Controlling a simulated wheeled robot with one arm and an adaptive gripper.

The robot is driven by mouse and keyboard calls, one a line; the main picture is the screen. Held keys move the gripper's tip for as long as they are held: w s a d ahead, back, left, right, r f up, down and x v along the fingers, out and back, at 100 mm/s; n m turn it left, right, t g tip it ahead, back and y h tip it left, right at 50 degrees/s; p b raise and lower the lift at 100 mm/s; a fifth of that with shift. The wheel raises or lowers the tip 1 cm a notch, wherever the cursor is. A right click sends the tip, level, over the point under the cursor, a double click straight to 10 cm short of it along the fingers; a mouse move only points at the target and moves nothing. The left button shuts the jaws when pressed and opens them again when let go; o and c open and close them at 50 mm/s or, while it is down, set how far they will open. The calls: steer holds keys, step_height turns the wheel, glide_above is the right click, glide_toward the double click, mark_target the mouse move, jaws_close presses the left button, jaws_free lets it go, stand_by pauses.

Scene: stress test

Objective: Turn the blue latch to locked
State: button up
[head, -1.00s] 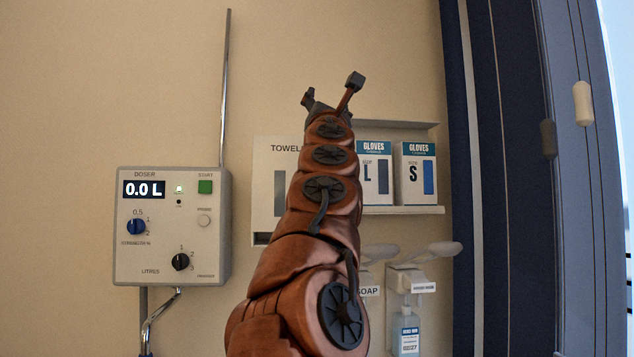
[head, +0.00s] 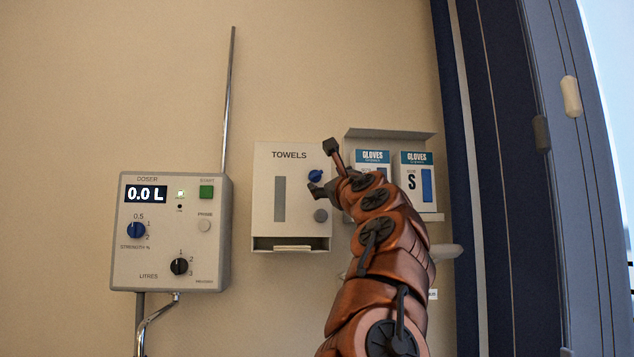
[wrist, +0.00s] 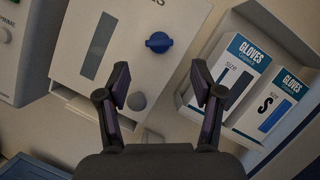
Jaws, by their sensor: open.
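The blue latch (head: 315,176) is a small round knob with a grip bar on the upper right of the white towel dispenser (head: 262,215). In the wrist view the blue latch (wrist: 159,42) lies ahead of my fingertips, its bar roughly level across that picture. A grey round button (head: 321,215) sits below it. My gripper (head: 322,188) is in front of the dispenser's right side, near the latch. In the wrist view my gripper (wrist: 161,80) is open and empty, its two fingers apart, with the latch beyond the gap and not touched.
A doser box (head: 170,232) with a display, green button and knobs hangs to the left. Glove boxes (head: 416,180) stand in a holder (head: 390,134) close to the right of the dispenser.

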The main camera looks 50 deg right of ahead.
mark_target(316, 175)
steer(key=p+x, duration=0.5)
steer(key=x, duration=0.1)
steer(key=shift+w+r, duration=0.15)
steer(key=shift+r, duration=0.1)
steer(key=shift+w+d+p, duration=0.4)
steer(key=shift+w+p, duration=0.25)
steer(key=shift+p, duration=0.05)
steer(key=c, duration=1.2)
steer(key=shift+o, duration=0.2)
steer(key=shift+w+a+m+h, duration=0.1)
steer(key=shift+m+h, duration=0.3)
steer(key=shift+m, duration=0.3)
steer(key=shift+a+r+m+g+h+p, duration=0.15)
steer(key=shift+m+h, duration=0.3)
steer(key=shift+m, duration=0.55)
steer(key=shift+d+f+m+g+h+p, duration=0.1)
steer(key=shift+m+g+h+p, duration=0.25)
steer(key=shift+m, duration=0.65)
steer(key=shift+m+g+h+p, duration=0.4)
steer(key=shift+m+h, duration=0.3)
steer(key=shift+m, duration=0.9)
steer(key=shift+m+h, duration=0.4)
